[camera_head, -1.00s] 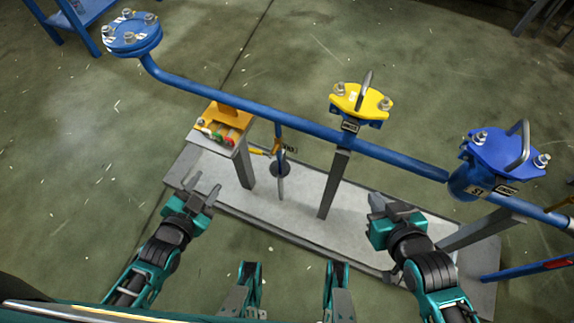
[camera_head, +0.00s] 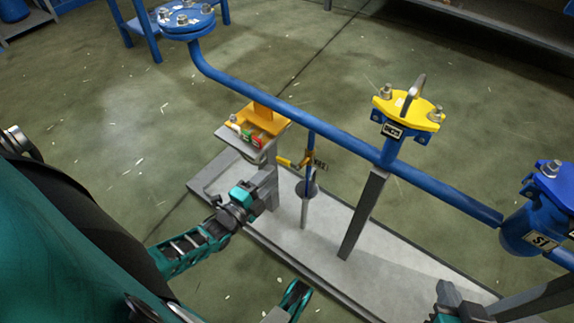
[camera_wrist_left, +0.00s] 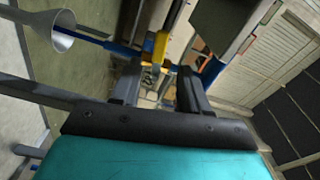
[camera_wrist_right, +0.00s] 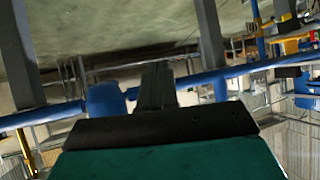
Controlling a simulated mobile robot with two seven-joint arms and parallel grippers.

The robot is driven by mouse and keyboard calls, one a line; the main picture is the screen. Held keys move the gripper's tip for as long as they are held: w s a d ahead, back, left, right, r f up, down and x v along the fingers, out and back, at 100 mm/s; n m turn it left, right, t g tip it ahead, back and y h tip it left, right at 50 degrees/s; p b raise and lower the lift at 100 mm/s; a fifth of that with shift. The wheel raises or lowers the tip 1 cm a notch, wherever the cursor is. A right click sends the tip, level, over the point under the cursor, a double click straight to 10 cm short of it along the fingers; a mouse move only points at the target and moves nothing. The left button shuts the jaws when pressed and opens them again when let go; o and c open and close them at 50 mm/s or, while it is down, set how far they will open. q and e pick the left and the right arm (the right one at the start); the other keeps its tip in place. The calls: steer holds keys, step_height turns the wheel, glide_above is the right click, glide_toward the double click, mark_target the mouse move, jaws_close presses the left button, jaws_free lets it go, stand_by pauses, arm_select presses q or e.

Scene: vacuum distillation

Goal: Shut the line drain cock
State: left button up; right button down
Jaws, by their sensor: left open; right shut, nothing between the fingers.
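The line drain cock (camera_head: 306,157) sits on a short blue drop pipe under the blue line. Its yellow lever (camera_head: 286,162) sticks out to the left, crosswise to the pipe. My left gripper (camera_head: 268,186) is open, below and left of the lever, apart from it as far as I can tell. In the left wrist view the yellow lever (camera_wrist_left: 161,44) shows beyond the gap between the open fingers (camera_wrist_left: 158,88). My right gripper (camera_head: 452,292) is partly cut off at the bottom right; in the right wrist view its fingers (camera_wrist_right: 158,86) are shut and empty.
A grey funnel (camera_head: 307,188) stands under the cock; it also shows in the left wrist view (camera_wrist_left: 54,30). A bracket with coloured parts (camera_head: 252,135) is just left of the cock. A grey post (camera_head: 362,215) stands to the right. The blue line (camera_head: 330,130) runs above.

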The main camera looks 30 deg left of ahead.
mark_target(285, 164)
arm_select(q)
steer(key=w, duration=0.2)
steer(key=w+b, duration=0.1)
steer(key=w, duration=0.2)
steer(key=w+b, duration=0.1)
steer(key=w, duration=0.1)
steer(key=shift+w+d, duration=0.2)
steer(key=shift+d, duration=0.1)
steer(key=shift+c, duration=0.3)
jaws_close()
